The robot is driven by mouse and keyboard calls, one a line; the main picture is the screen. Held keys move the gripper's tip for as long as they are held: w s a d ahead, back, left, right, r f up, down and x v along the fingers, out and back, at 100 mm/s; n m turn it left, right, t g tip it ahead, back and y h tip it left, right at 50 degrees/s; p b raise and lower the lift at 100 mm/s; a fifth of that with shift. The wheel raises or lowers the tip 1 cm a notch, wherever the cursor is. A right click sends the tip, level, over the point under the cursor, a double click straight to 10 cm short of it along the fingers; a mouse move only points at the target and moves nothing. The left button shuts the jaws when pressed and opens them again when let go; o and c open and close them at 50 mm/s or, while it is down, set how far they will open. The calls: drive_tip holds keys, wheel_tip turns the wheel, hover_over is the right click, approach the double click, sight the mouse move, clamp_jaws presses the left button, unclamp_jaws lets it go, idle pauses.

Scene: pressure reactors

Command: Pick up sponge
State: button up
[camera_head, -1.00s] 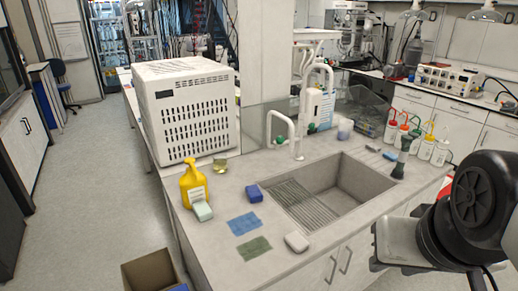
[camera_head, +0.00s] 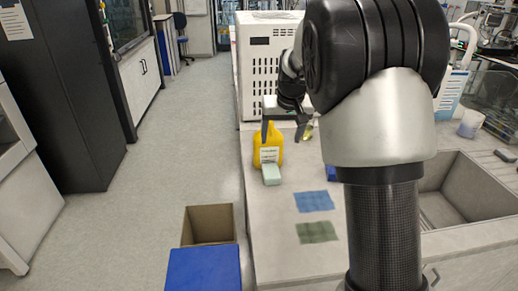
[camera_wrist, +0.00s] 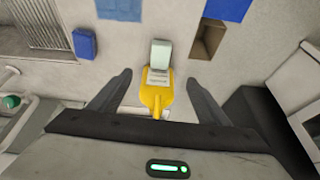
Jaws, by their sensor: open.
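A pale green sponge-like block (camera_head: 271,174) lies on the counter against the front of a yellow bottle (camera_head: 267,148). In the wrist view the block (camera_wrist: 161,52) is just beyond my fingertips, near the middle, with the bottle (camera_wrist: 157,95) between the fingers. A small blue block (camera_head: 332,173), also sponge-like, is partly hidden by my arm; it shows at left in the wrist view (camera_wrist: 84,43). My gripper (camera_head: 285,132) is open and empty, pointing down near the bottle; it also shows in the wrist view (camera_wrist: 159,78). Its height above the bottle is unclear.
A blue cloth (camera_head: 314,201) and a green cloth (camera_head: 317,232) lie flat on the counter. A white vented machine (camera_head: 256,70) stands behind the bottle. The sink (camera_head: 468,190) is at right. An open cardboard box (camera_head: 208,224) and a blue box (camera_head: 203,270) sit left of the counter.

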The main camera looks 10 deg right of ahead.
approach(271, 171)
drive_tip(key=b+x, duration=0.1)
drive_tip(key=x, duration=0.1)
drive_tip(key=shift+w+a+f, duration=0.15)
drive_tip(key=shift+w+f, duration=0.05)
drive_tip(key=shift+w, duration=0.1)
drive_tip(key=shift+x, duration=2.9)
drive_tip(key=shift+f+b, duration=0.25)
drive_tip(key=shift+b, duration=0.05)
drive_tip(key=c, duration=1.2)
drive_tip(key=shift+r, duration=0.1)
